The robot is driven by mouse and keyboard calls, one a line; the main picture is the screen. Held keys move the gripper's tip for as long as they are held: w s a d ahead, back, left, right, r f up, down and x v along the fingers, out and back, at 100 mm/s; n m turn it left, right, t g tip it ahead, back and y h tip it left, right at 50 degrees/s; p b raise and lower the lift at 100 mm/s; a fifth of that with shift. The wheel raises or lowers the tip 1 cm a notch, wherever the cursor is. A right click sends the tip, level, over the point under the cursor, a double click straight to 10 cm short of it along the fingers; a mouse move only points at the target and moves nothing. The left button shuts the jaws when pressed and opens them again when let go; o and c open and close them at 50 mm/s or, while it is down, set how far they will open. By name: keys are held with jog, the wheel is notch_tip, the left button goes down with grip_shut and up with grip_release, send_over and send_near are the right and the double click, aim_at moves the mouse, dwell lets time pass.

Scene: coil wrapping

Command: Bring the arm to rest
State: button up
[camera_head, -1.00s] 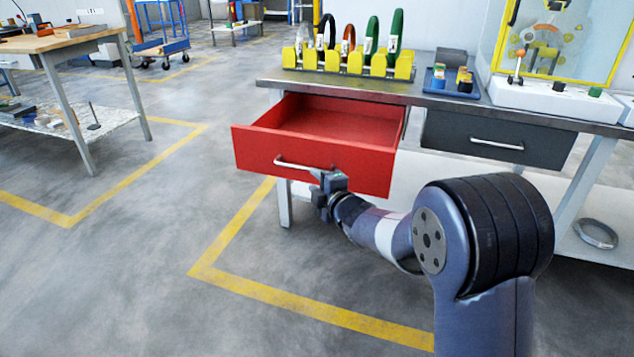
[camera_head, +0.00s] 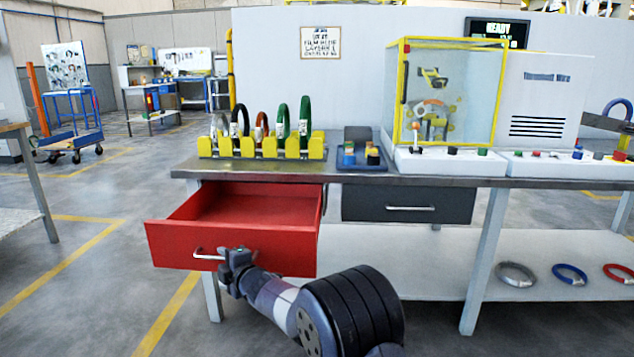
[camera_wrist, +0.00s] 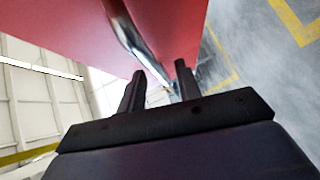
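My gripper (camera_head: 232,262) is at the front of the red drawer (camera_head: 290,245), by the right end of its silver handle (camera_head: 208,255). The drawer is pulled out from under the workbench, and the part of its inside that shows looks empty. In the wrist view, my gripper's two black fingers (camera_wrist: 160,82) stand apart. The handle (camera_wrist: 133,38) runs down toward the gap between their tips. I cannot tell whether a finger touches it.
The workbench (camera_head: 340,176) carries a yellow rack (camera_head: 262,148) with several coils and a yellow-framed machine (camera_head: 448,100). A dark drawer (camera_head: 360,204) beside the red one is shut. Coils lie on the lower shelf (camera_head: 440,265). Open floor lies to the left.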

jog(key=shift+x, duration=1.25)
jog(key=shift+w, duration=0.15)
